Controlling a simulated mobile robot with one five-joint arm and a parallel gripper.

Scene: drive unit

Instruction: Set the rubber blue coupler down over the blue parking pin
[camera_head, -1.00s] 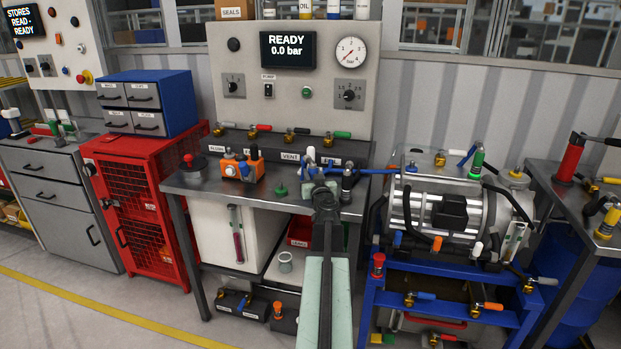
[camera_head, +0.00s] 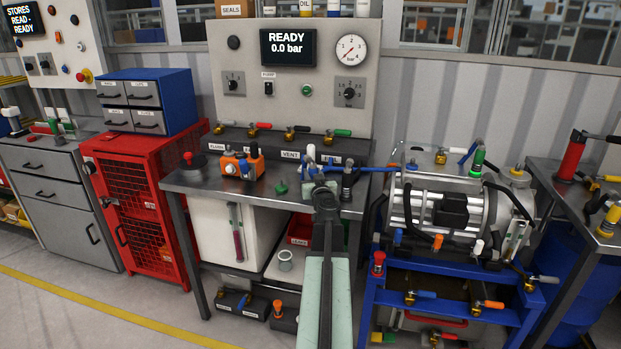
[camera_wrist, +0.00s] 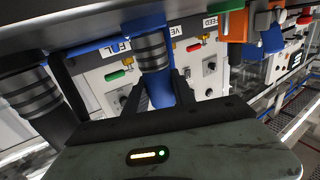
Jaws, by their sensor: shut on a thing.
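My gripper (camera_head: 323,190) is over the front right of the steel bench. In the wrist view its two dark fingers (camera_wrist: 158,98) are shut on the blue coupler (camera_wrist: 160,86), with a ribbed metal collar showing beyond the blue part. In the head view only bits of blue (camera_head: 311,168) show past the gripper, and I cannot tell coupler from hose there. I cannot make out the blue parking pin for certain; the gripper hides part of that spot. Whether the coupler touches a pin cannot be told.
A dark upright fitting (camera_head: 347,183) stands close right of the gripper. A blue hose (camera_head: 372,171) runs right to the drive unit (camera_head: 450,212). An orange block (camera_head: 242,166) and a small green piece (camera_head: 281,187) are on the bench (camera_head: 215,186) to the left. A valve row stands behind.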

